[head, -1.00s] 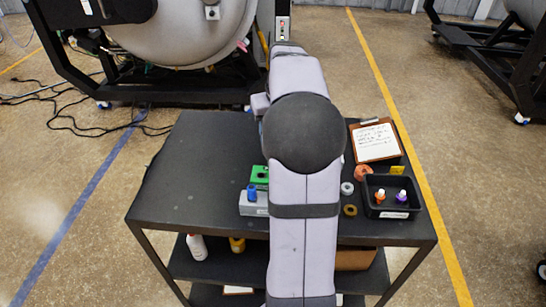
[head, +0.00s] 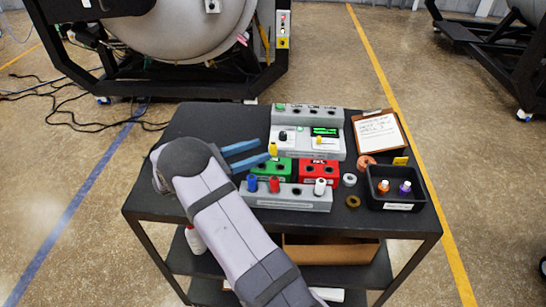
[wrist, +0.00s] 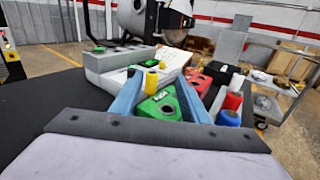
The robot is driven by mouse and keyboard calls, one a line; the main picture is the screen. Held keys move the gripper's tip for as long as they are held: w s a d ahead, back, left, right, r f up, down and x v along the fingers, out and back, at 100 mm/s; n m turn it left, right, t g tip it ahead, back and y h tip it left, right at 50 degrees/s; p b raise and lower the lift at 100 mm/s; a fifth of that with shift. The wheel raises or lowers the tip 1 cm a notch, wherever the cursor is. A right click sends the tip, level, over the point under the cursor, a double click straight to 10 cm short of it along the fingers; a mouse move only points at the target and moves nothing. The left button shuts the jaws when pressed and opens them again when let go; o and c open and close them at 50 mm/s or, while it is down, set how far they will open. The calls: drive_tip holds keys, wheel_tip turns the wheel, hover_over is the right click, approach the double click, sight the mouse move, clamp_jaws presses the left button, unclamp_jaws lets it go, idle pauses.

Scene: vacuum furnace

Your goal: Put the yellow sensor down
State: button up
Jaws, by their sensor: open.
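The yellow sensor (head: 272,149) stands upright at the far corner of the green block (head: 285,166), apparently in a hole there. In the wrist view the yellow sensor (wrist: 151,83) shows between the blue fingers, with the green block (wrist: 168,106) below it. My gripper (head: 264,150) is open, its fingers reaching in from the left, with the tips close to the sensor. I cannot tell whether a finger touches it. Another small yellow piece (head: 319,140) stands on the grey-white unit behind.
A red block (head: 318,168) is beside the green one. A grey rack (head: 290,202) in front holds blue, red and white pieces. A black tray (head: 397,205), rings and a clipboard (head: 378,133) lie at the right. The cart's left top is largely clear beyond my arm.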

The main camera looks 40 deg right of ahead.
sight(273, 143)
drive_tip(key=shift+w+a+f+n+t+h, duration=0.1)
drive_tip(key=shift+w+f+n+t+h, duration=0.25)
drive_tip(key=shift+w+n+t, duration=0.3)
drive_tip(key=shift+s+d+r+p, duration=0.15)
drive_tip(key=shift+d+p, duration=0.15)
drive_tip(key=shift+d, duration=0.2)
drive_tip(key=shift+d+f, duration=0.2)
drive_tip(key=shift+d, duration=0.4)
drive_tip(key=shift+s+d+r+g+p, duration=0.15)
drive_tip(key=shift+d+g+p, duration=0.2)
drive_tip(key=shift+p, duration=0.3)
drive_tip(key=d+p, duration=0.2)
drive_tip(key=d, duration=0.1)
drive_tip(key=shift+s, duration=0.3)
drive_tip(key=shift+d+f, duration=0.2)
drive_tip(key=shift+d, duration=0.5)
clamp_jaws()
